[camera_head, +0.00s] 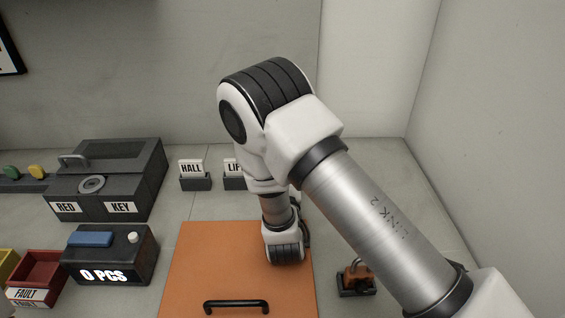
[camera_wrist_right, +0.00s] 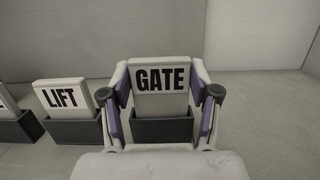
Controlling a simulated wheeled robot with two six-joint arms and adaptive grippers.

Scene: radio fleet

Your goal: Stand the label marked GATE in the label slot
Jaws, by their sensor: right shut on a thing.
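The white label marked GATE (camera_wrist_right: 160,77) stands upright in a dark holder (camera_wrist_right: 162,130) in the right wrist view. My right gripper (camera_wrist_right: 160,92) has its purple-padded fingers on either side of the label and is shut on it. The label's lower edge is hidden by the holder's front. In the head view my right arm hides the gripper and this label. My left gripper is not in view. I cannot tell a separate label slot from the holders.
The LIFT label (camera_wrist_right: 62,96) stands in its own holder to the left. The HALL label (camera_head: 191,168) stands further left. An orange panel (camera_head: 205,262) with a black handle lies in front. A dark RED KEY box (camera_head: 107,190) and a counter box (camera_head: 110,255) stand at left.

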